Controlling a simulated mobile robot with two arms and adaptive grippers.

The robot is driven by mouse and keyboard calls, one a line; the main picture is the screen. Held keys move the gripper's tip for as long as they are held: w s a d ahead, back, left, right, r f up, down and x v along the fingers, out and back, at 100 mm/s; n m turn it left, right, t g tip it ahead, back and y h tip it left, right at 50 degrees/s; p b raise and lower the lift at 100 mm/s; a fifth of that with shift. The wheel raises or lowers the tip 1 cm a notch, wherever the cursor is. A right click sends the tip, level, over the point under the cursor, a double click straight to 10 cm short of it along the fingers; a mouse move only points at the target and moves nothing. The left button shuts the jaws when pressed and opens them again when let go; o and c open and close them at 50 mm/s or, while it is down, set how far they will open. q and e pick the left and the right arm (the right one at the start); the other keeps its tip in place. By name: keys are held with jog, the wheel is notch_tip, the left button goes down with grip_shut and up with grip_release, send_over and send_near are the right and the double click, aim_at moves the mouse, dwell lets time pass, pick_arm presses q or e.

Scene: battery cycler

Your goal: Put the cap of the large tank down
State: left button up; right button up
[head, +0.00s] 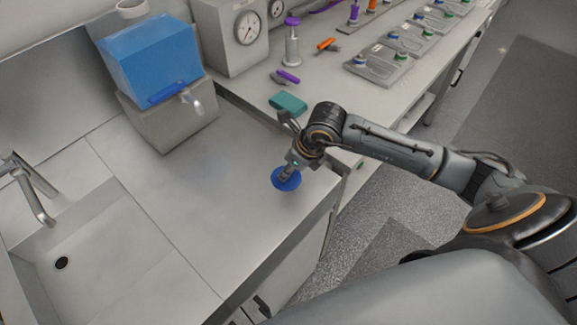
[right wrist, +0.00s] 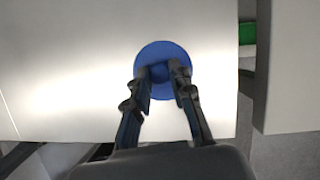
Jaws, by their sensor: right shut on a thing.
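The large tank (head: 152,55) is a translucent blue box on a grey stand at the back left, with a light round opening (head: 131,8) on top and a tap at its front. Its blue round cap (head: 286,180) is at the front right part of the grey counter. My right gripper (head: 288,174) is shut on the cap from above. In the right wrist view both fingers (right wrist: 164,84) close on the middle of the blue cap (right wrist: 163,52). I cannot tell whether the cap touches the counter. My left gripper is not in view.
A sink (head: 80,262) with a tap lies at the left. A teal block (head: 288,103) lies behind the gripper, near gauges (head: 232,35) and several small devices on the right bench (head: 330,88). The counter (head: 190,205) between sink and cap is clear. Its front edge is close to the cap.

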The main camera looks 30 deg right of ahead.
jog(key=shift+f, duration=0.2)
jog(key=o, duration=0.8)
jog(key=shift+r, duration=0.1)
jog(key=shift+o, duration=0.2)
jog(key=shift+r, duration=0.2)
jog(key=shift+s+d+r, duration=0.1)
jog(key=shift+r, duration=0.25)
jog(key=b+v, duration=0.2)
jog(key=v, duration=0.9)
jog(key=shift+s, duration=0.15)
